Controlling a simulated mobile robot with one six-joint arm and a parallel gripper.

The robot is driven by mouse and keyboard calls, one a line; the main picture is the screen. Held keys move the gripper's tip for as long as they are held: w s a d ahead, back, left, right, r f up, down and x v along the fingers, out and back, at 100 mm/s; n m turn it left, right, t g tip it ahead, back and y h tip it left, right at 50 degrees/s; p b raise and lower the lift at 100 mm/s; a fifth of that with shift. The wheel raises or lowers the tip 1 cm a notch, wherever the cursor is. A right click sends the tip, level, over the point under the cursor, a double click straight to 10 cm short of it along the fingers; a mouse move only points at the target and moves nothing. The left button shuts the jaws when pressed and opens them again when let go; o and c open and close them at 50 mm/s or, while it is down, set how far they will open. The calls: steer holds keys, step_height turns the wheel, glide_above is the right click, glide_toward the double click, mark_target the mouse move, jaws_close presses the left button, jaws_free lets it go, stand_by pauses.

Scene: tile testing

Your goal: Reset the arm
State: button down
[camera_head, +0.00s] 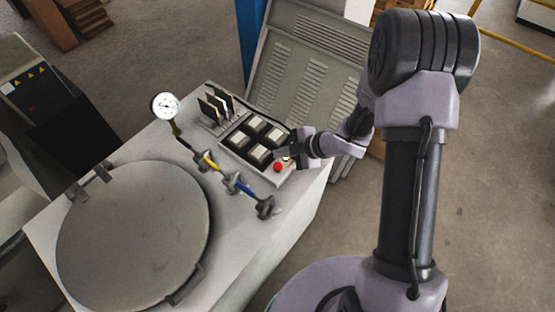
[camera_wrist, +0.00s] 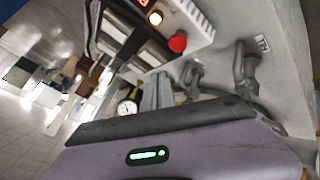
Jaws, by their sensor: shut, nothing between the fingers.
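My arm rises on the right side of the head view and bends down to the left. My gripper (camera_head: 281,154) is at the right end of the control panel (camera_head: 233,150), close to the red button (camera_head: 278,167). It is shut with nothing held. I cannot tell whether it touches the panel. In the wrist view, my purple gripper body with a green light fills the bottom. The red button (camera_wrist: 178,42) and a lit round button (camera_wrist: 155,18) show beyond it, apart from the body.
The white machine top carries a round lid (camera_head: 130,235), a pressure gauge (camera_head: 165,106) and valves with yellow and blue handles (camera_head: 232,182). A grey louvred panel (camera_head: 305,75) stands behind. A dark machine (camera_head: 40,90) stands at left. Open floor lies at right.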

steer(key=shift+r+p, duration=0.4)
steer(key=shift+r, duration=0.5)
